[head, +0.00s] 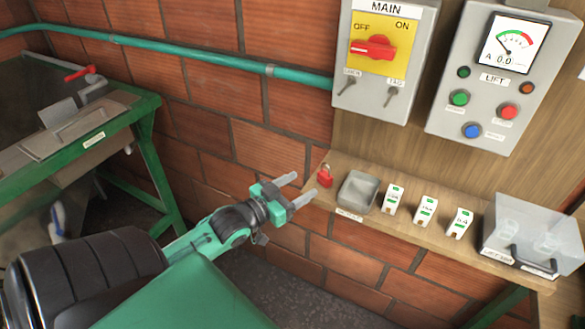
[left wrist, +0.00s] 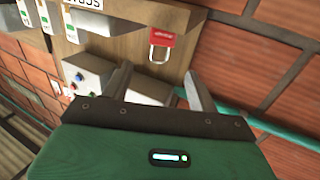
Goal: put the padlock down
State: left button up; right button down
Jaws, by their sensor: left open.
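The red padlock (head: 325,176) with a metal shackle stands on the left end of the wooden shelf, left of the grey tray. It also shows in the left wrist view (left wrist: 162,40), near the shelf's edge and ahead of the fingers. My left gripper (head: 296,188) is open and empty, with its two fingers apart, just left of the padlock and not around it. The fingers also show in the left wrist view (left wrist: 160,88). My right gripper is not in view.
Above are the MAIN switch box (head: 382,85) and the LIFT panel (head: 491,95). A green-framed machine (head: 75,130) stands left.

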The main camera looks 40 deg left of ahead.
pick_arm(q)
jog(key=shift+s, duration=0.3)
jog(key=s+d+f+g+y, duration=0.1)
jog(key=s+d+f+g, duration=0.1)
jog(key=f, duration=1.1)
jog(key=s+d+f+n+g+y, duration=0.1)
jog(key=s+d+f+g, duration=0.15)
jog(key=f, duration=1.15)
jog(key=s+d+f+g+y, duration=0.1)
jog(key=s+f+g, duration=0.15)
jog(key=f, duration=1.05)
jog(key=s+d+f+g, duration=0.3)
jog(key=s+f+g, duration=0.2)
jog(key=s+f, duration=0.95)
jog(key=s+d+f+g, duration=0.2)
jog(key=s+f, duration=0.4)
jog(key=s, duration=0.3)
jog(key=s+d+f+m+g, duration=0.1)
jog(key=s+d+f+g, duration=0.1)
jog(key=s+f, duration=0.4)
jog(key=s, duration=0.3)
jog(key=shift+s+m+g, duration=0.3)
jog(key=shift+s+g, duration=0.1)
